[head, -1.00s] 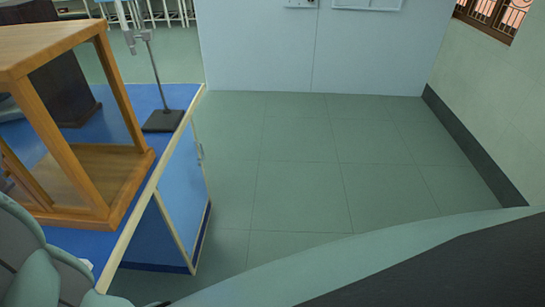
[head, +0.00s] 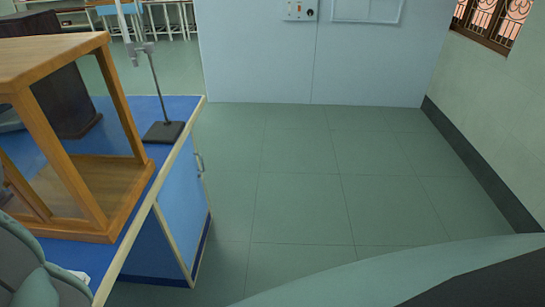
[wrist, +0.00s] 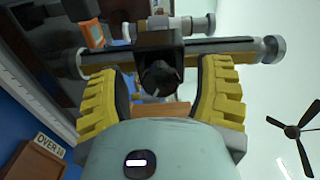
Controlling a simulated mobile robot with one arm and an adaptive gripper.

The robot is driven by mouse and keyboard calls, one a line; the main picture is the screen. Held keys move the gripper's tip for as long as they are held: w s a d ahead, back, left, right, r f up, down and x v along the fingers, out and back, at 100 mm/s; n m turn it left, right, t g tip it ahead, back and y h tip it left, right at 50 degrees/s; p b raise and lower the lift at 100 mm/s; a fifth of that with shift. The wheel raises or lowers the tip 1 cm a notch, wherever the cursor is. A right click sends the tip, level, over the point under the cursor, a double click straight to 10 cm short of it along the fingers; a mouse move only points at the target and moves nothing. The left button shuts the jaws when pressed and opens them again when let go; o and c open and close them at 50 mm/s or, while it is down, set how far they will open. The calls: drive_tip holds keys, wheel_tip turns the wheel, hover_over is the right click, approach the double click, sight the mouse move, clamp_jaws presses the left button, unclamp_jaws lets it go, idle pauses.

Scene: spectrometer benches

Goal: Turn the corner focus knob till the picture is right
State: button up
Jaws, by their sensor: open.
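In the wrist view, my gripper (wrist: 160,80) is open, with its two yellow ridged fingers spread apart. A dark block with a round, knob-like black piece (wrist: 159,74) shows in the gap between them. I cannot tell whether the fingers touch it, or whether it is the focus knob. A dark tube (wrist: 222,47) with silver round ends runs across the view just beyond the fingertips. A smaller silver tube (wrist: 190,25) lies beyond it. No picture to be focused can be made out. The head view does not show the gripper or a clear focus knob.
In the head view, a blue bench (head: 182,106) at left carries a wooden-framed case (head: 140,175) and a clamp stand (head: 163,131). Open tiled floor (head: 300,190) lies right of it, up to a pale blue wall (head: 260,60). A ceiling fan (wrist: 297,131) shows in the wrist view.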

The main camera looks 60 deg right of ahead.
drive_tip(key=v, duration=1.2)
idle(0.3)
idle(0.4)
